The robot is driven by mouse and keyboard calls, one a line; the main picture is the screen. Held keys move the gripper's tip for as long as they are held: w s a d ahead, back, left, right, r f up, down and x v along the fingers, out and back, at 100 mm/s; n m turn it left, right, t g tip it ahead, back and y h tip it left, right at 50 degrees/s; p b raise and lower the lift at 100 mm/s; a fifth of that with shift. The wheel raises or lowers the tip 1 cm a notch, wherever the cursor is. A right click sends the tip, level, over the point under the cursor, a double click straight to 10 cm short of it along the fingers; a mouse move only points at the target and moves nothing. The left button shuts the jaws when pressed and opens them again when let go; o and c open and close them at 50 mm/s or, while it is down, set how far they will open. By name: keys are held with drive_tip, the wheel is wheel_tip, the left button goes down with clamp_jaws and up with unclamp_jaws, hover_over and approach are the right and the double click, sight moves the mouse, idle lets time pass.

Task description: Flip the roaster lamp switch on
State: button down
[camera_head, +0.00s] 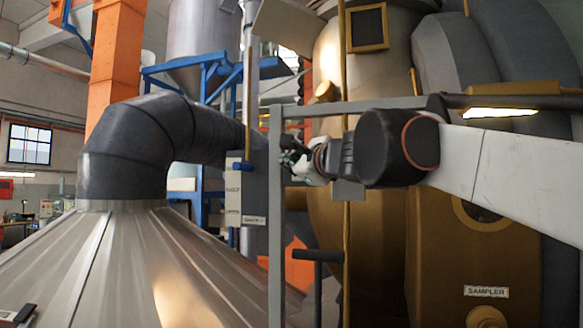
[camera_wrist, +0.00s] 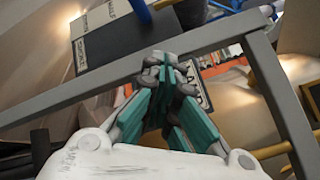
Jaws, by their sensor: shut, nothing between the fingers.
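A narrow grey switch box (camera_head: 234,205) with small labels and a blue lever (camera_head: 243,166) stands left of my gripper (camera_head: 290,160) in the head view. Its labels are too small to read surely, so I cannot tell whether this lever is the roaster lamp switch. My gripper is shut and empty, beside a grey upright post, apart from the lever. In the wrist view my gripper (camera_wrist: 165,62) has its teal fingers together, near a grey bar. A dark labelled panel (camera_wrist: 112,42) and a blue piece (camera_wrist: 140,12) lie beyond the bar.
A grey frame post (camera_head: 276,230) and its top bar (camera_head: 380,104) stand close to my gripper; the bar (camera_wrist: 110,88) crosses the wrist view. The bronze roaster body (camera_head: 330,70) is behind. A lit strip (camera_head: 500,112) glows at right. A metal hood (camera_head: 150,260) fills the lower left.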

drive_tip(key=shift+s+a+f, duration=0.15)
drive_tip(key=shift+s+a, duration=0.15)
drive_tip(key=shift+s, duration=0.5)
drive_tip(key=shift+s+a+f, duration=0.1)
drive_tip(key=shift+s+a, duration=0.15)
drive_tip(key=shift+s, duration=0.5)
drive_tip(key=shift+s+a+f, duration=0.15)
drive_tip(key=shift+s+a, duration=0.15)
drive_tip(key=shift+s, duration=0.5)
